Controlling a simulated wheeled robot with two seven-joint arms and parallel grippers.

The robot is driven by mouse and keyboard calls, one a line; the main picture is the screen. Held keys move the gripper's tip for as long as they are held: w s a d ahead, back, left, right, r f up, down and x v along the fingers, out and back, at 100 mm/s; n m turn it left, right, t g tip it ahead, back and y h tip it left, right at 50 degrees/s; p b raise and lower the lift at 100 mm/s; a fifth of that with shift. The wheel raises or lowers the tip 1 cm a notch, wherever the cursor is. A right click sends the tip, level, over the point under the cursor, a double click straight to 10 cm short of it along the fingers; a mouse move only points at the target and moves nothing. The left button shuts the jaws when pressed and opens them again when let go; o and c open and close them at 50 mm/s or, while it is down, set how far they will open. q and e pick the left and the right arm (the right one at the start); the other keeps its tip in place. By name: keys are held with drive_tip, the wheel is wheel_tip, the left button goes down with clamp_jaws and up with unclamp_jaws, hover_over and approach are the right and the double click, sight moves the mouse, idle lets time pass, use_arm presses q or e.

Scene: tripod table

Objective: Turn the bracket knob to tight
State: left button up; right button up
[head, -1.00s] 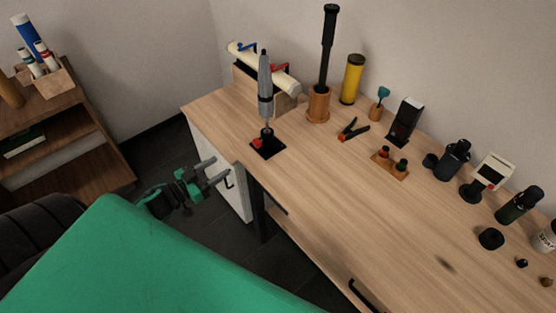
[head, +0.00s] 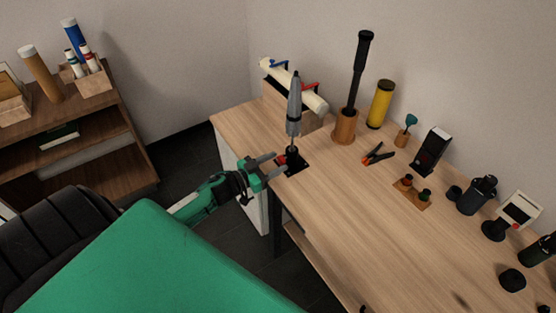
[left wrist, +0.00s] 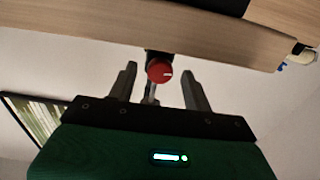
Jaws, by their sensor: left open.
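The red bracket knob (head: 282,160) sits low on the bracket at the near-left table edge, below an upright grey-and-black tripod (head: 294,110). In the left wrist view the knob (left wrist: 158,71) is round, with a white mark pointing right. My left gripper (head: 279,164) is open at the table edge, right by the knob. In the left wrist view its two fingers (left wrist: 159,78) stand on either side of the knob, with a gap on both sides. My right gripper is not in view.
On the table (head: 350,220) a cream tube (head: 300,88) lies on a stand behind the tripod. A wooden cup with a black pole (head: 345,128), a yellow cylinder (head: 380,103) and an orange-black clamp (head: 377,155) stand to the right. A shelf (head: 100,130) is at left.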

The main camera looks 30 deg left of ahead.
use_arm(q)
drive_tip(key=shift+x, duration=0.8)
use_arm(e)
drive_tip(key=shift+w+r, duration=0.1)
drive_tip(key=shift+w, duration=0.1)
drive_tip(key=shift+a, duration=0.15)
use_arm(q)
drive_tip(key=c, duration=1)
drive_tip(key=shift+o, duration=0.2)
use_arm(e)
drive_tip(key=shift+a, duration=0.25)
